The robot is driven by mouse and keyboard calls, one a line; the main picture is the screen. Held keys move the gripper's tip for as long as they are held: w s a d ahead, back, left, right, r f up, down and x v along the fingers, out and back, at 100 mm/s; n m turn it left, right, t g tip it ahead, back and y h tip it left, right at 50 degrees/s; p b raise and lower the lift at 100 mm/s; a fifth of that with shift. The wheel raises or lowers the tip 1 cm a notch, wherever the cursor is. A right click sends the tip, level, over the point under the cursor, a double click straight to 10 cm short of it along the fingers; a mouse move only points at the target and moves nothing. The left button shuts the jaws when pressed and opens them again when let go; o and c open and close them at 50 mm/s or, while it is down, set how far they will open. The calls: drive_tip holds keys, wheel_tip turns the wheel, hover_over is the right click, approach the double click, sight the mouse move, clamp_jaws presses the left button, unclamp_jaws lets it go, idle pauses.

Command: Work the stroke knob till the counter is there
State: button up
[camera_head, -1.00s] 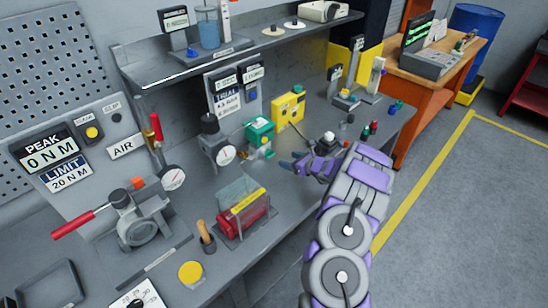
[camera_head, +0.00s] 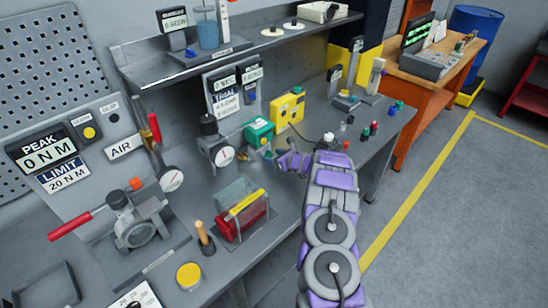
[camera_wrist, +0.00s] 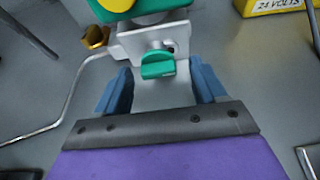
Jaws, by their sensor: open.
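A green knob (camera_wrist: 158,64) sticks out from a pale bracket below the green and yellow actuator (camera_wrist: 140,8) in the wrist view. My gripper (camera_wrist: 162,78) is open, its blue fingers to the left and right of the knob, with visible gaps on both sides. I cannot tell whether the fingertips are level with the knob in depth. In the head view, my gripper (camera_head: 281,160) is just right of the actuator (camera_head: 258,132), and the knob is too small to make out. Small display panels (camera_head: 224,80) stand behind the actuator; their smaller text is blurred, and I cannot tell which is the counter.
A yellow box (camera_wrist: 280,5) marked 24 volts stands right of the actuator. A brass fitting (camera_wrist: 95,37) with a bent grey tube is to its left. Small coloured pieces (camera_head: 370,129) lie to the right.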

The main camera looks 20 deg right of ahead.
drive_tip(key=shift+a, duration=0.1)
drive_tip(key=c, duration=1.1)
drive_tip(key=shift+o, duration=0.2)
drive_tip(key=shift+b, duration=0.65)
drive_tip(key=n+b, duration=0.1)
drive_tip(key=b, duration=0.1)
drive_tip(key=h+b, duration=0.1)
drive_tip(key=b, duration=0.2)
drive_tip(key=shift+a+f+n+t, duration=0.3)
drive_tip(key=shift+n+t, duration=0.1)
drive_tip(key=n+h+b, duration=0.1)
drive_tip(key=b, duration=0.3)
drive_tip(key=shift+s+a+n+b, duration=0.1)
drive_tip(key=shift+a+n+b, duration=0.05)
drive_tip(key=shift+n+b, duration=0.25)
drive_tip(key=shift+a+n+t+h+b, duration=0.15)
drive_tip(key=shift+n+t+h+b, duration=0.25)
drive_tip(key=shift+n+b, duration=0.15)
drive_tip(key=shift+s+n+t+h, duration=0.15)
drive_tip(key=shift+n+t+h, duration=0.4)
drive_tip(key=shift+n, duration=0.7)
